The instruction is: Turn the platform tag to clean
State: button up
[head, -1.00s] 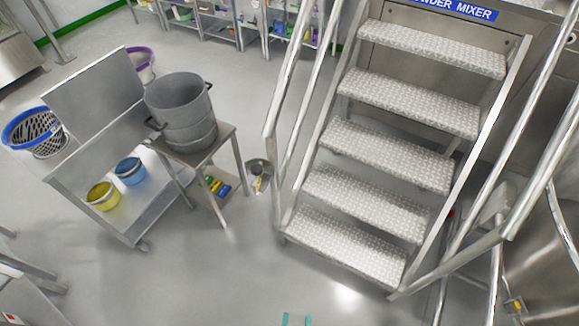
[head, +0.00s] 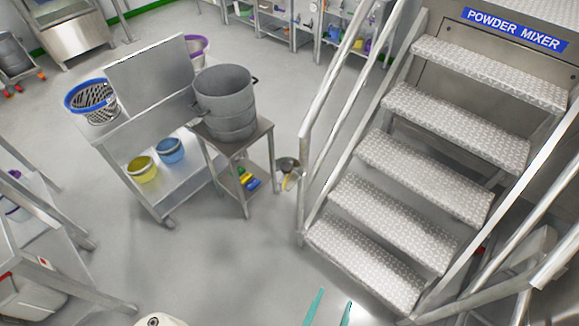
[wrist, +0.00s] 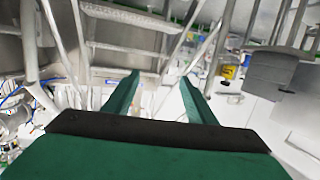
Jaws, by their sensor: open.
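The platform's steel stairs (head: 425,150) rise on the right of the head view, with bright handrails (head: 350,80) and a blue "POWDER MIXER" sign (head: 515,28) above the top tread. I cannot make out a status tag on the platform in either view. My gripper (head: 333,299) shows at the bottom edge of the head view as two teal fingers, in front of the foot of the stairs. In the wrist view my gripper (wrist: 158,82) is open, with nothing between its fingers. Steps and rails appear beyond it there, steeply tilted.
A steel stand (head: 250,135) with a grey pot (head: 226,103) is left of the stairs. Beside it is a trolley (head: 120,165) with a yellow bucket (head: 143,169) and blue bucket (head: 170,150). A steel table (head: 45,240) is at left.

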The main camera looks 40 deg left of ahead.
jog(key=w+a+f+n+y, duration=0.1)
jog(key=w+a+n+y, duration=0.25)
jog(key=w+a, duration=0.75)
jog(key=n+g+y, duration=0.2)
jog(key=n+y, duration=0.1)
jog(key=y, duration=0.3)
send_near(287, 171)
jog(key=x, duration=1.2)
jog(key=shift+f, duration=0.15)
jog(key=c, duration=1)
